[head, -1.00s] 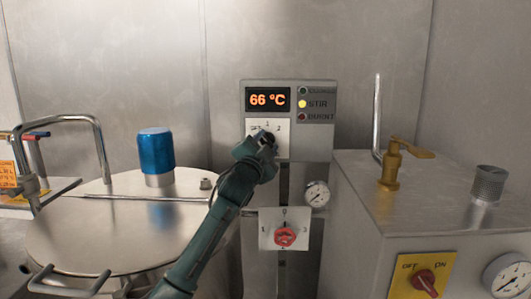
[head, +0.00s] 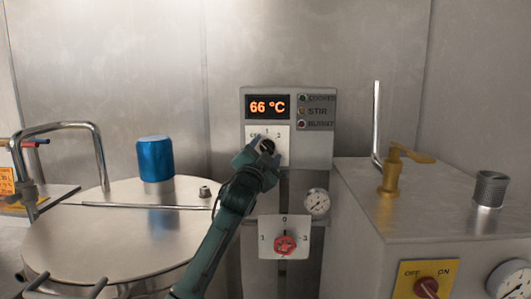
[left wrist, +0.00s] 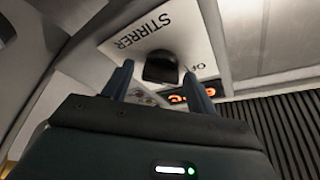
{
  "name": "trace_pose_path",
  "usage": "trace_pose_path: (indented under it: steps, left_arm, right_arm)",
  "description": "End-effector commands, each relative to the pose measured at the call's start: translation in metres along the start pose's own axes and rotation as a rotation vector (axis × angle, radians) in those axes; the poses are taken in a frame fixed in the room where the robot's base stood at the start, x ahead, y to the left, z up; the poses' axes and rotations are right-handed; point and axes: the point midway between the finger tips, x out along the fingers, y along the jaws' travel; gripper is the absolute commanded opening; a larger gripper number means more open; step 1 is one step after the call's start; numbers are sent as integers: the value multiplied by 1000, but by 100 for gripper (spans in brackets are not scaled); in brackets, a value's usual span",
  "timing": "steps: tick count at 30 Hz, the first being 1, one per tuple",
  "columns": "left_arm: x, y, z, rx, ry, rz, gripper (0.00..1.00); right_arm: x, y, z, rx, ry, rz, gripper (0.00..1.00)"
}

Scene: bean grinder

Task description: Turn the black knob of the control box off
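The control box (head: 320,150) is a grey panel on the back wall with an orange 66 °C display (head: 267,107). Its white dial plate (head: 282,133) is marked OFF, 1 and 2. My left gripper (head: 262,149) is right at this plate and covers much of it. In the left wrist view the black knob (left wrist: 160,67) sits between the two spread blue fingers of my left gripper (left wrist: 159,70), with gaps showing on both sides. The plate there reads STIRRER (left wrist: 143,30). The STIR lamp (head: 302,111) looks dim. My right gripper is not in view.
Below is a red knob (head: 285,244) on a white plate, with a round gauge (head: 316,202) above right. A lidded steel pot (head: 95,235) with a blue cap (head: 155,159) stands left. A metal machine (head: 390,222) with a brass tap (head: 391,172) stands right.

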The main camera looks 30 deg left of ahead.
Motion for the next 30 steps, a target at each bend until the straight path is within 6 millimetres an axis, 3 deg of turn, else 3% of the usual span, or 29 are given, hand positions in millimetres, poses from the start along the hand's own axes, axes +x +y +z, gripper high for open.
trace_pose_path:
  steps: [8, 13, 30]
  left_arm:
    - [0, -1, 0, 1, 1, -1, 62]
    - [-11, 0, 0, 2, 2, -1, 62]
    - [-117, 1, 1, 1, 1, 1, 62]
  right_arm:
    - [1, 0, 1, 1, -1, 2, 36]
    - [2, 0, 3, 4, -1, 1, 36]
    - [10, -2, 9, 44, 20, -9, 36]
